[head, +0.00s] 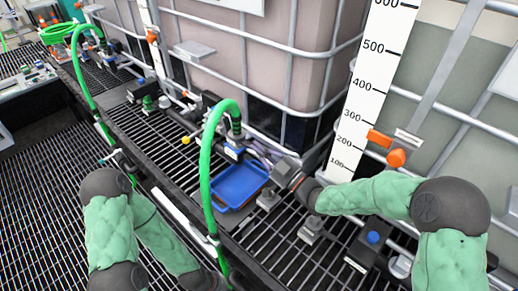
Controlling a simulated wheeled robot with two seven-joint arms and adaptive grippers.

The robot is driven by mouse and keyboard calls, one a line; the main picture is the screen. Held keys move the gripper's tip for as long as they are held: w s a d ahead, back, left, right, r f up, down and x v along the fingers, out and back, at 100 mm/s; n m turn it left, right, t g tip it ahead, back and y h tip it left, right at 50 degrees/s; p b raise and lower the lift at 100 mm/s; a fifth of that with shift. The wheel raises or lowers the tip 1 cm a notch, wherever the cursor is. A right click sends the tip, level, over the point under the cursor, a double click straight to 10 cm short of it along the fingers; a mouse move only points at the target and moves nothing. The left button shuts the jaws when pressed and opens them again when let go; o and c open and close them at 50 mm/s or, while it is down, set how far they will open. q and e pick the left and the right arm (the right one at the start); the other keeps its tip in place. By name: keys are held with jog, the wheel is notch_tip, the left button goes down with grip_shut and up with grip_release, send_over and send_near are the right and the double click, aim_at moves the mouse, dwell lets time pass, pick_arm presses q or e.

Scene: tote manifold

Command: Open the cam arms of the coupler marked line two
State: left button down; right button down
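A green hose (206,165) arches up and over to a dark coupler (236,132) at the foot of the middle caged tank. Small blue parts show just below the coupler. I cannot read a line marking, and the cam arms are too small to make out. My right gripper (281,170) reaches in from the right, just right of and below the coupler. Its fingers are too small to tell open from shut, and I see nothing clearly held. My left arm hangs low at the left; its dark end is at the bottom edge and its gripper fingers are not visible.
A blue tray (238,186) lies on the grating below the coupler. Caged tanks (265,50) line the back, with a white level scale (366,90) and orange markers. A second fitting (149,103) stands farther left. A blue-topped part (373,237) sits below my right arm.

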jog(key=shift+f, duration=0.15)
notch_tip(320, 180, up, 10)
dwell(0.6)
